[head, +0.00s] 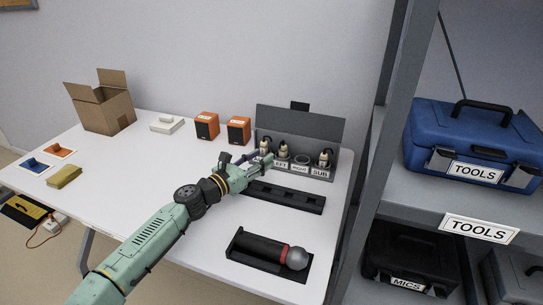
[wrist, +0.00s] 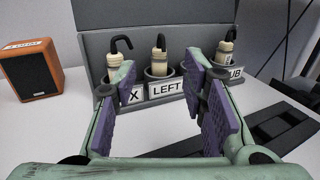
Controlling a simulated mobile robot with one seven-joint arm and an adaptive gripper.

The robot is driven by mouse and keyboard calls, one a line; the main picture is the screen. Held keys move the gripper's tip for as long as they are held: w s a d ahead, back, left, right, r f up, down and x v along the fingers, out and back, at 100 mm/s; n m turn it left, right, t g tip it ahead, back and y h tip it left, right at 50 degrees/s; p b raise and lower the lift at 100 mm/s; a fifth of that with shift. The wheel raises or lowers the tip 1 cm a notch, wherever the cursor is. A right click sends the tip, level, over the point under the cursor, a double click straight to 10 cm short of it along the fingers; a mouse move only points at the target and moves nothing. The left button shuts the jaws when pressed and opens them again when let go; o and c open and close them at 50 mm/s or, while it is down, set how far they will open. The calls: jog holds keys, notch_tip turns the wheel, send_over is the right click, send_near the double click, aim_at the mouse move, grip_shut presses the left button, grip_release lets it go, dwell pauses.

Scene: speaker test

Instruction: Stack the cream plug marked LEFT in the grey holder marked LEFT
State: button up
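A cream plug (wrist: 158,62) with a black hooked cable stands upright in the grey holder marked LEFT (wrist: 166,89) in the wrist view. The plug (head: 284,150) also shows in the head view. I cannot read any marking on it. My gripper (wrist: 162,112) is open, its purple-padded fingers wide apart with nothing between them. The LEFT holder shows beyond the gap, apart from the fingers. In the head view my gripper (head: 262,160) is in front of the holder row. The left finger partly covers the neighbouring holder; the right finger hides much of the one on the other side.
Other cream plugs stand in the end holders, one at far left (wrist: 115,60) and one at SUB (head: 325,158). The holder between LEFT and SUB (head: 302,160) looks empty. A black slotted tray (head: 285,197) lies in front. Orange speakers (head: 207,126) stand left.

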jog(key=shift+v, duration=1.3)
jog(key=shift+r, duration=0.1)
